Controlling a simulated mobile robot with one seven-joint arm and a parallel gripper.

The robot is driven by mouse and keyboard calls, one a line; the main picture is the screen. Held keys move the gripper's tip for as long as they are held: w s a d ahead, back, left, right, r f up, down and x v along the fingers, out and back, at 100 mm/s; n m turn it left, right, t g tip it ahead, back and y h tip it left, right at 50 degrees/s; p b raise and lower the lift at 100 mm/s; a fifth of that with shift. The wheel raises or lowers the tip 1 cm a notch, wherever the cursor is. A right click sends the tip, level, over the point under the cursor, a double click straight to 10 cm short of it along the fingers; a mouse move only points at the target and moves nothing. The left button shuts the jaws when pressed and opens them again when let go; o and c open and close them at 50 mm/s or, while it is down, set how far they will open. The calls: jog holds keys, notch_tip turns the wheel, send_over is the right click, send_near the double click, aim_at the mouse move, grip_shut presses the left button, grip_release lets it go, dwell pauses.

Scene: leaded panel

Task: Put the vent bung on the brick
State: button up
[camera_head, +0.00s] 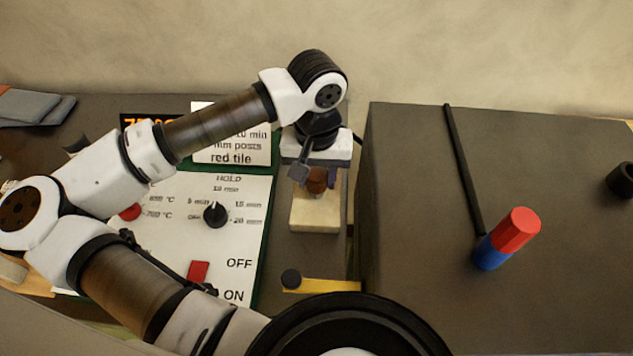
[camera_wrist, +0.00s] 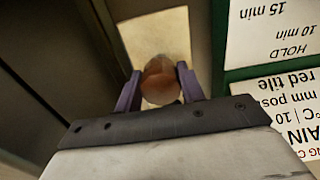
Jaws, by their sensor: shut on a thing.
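The vent bung (camera_head: 317,181) is a small brown, rounded piece. My gripper (camera_head: 316,178) is shut on it, with a purple finger on each side. In the wrist view the bung (camera_wrist: 160,80) sits between the two fingertips (camera_wrist: 160,88). The brick (camera_head: 316,216) is a pale cream block on the dark surface between the control panel and the large dark box. The bung is over the far part of the brick in the head view. The brick also shows behind the bung in the wrist view (camera_wrist: 158,36). I cannot tell whether the bung touches it.
A white control panel (camera_head: 240,205) with a knob (camera_head: 215,214) and red switch stands left of the brick. A large dark box (camera_head: 420,260) rises close on the right, bearing a red-and-blue handled rod (camera_head: 510,235). A yellow strip (camera_head: 325,286) with a black knob lies in front.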

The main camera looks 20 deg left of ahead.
aim_at(317, 173)
jog(key=shift+f, duration=0.65)
jog(key=shift+f+b, duration=0.2)
jog(key=shift+b, duration=0.15)
jog(key=o, duration=1.1)
jog(key=shift+o, duration=0.2)
jog(key=shift+r, duration=0.1)
notch_tip(317, 173, up, 12)
jog(key=p, duration=0.6)
jog(key=shift+r, duration=0.15)
